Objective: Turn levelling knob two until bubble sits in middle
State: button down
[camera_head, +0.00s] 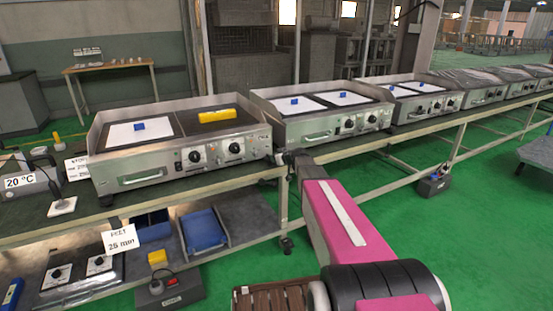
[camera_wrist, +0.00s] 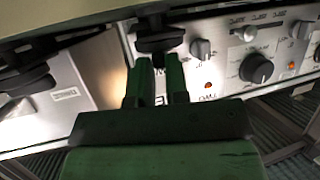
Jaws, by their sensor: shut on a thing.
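In the wrist view, my gripper (camera_wrist: 159,68) has its green fingers on either side of the lower part of a black levelling knob (camera_wrist: 157,38) and is shut on it. The knob is at the edge of a steel griddle unit. A second black knob (camera_wrist: 25,78) shows at the left, on the neighbouring steel body. In the head view, a yellow spirit level (camera_head: 218,116) lies on the dark plate of the nearest griddle unit (camera_head: 130,163). Its bubble is too small to make out. In this view my arm hides the gripped knob.
The griddle's front panel has a dial (camera_wrist: 256,68) and a small switch knob (camera_wrist: 200,48) close to my fingers. More griddle units (camera_head: 320,122) stand in a row along the bench. Blue bins (camera_head: 205,229) sit on the lower shelf. Green floor (camera_head: 400,220) is open at the right.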

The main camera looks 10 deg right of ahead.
jog(key=shift+s+a+m+t+h, duration=0.1)
jog(key=shift+a+m+t+h, duration=0.3)
jog(key=shift+m+h, duration=0.5)
jog(key=shift+s+a+m+t+h, duration=0.1)
jog(key=shift+a+m+t+h, duration=0.25)
jog(key=shift+m+h, duration=0.5)
jog(key=shift+w+a+f+m+t+h, duration=0.1)
jog(key=shift+m+t+h, duration=0.05)
jog(key=shift+m+h, duration=0.35)
jog(key=shift+a+m+t+h, duration=0.1)
jog(key=shift+m+h, duration=0.15)
jog(key=shift+h, duration=0.3)
jog(key=c, duration=1.1)
grip_release()
jog(key=shift+d, duration=0.1)
jog(key=v, duration=1)
jog(key=shift+s, duration=0.35)
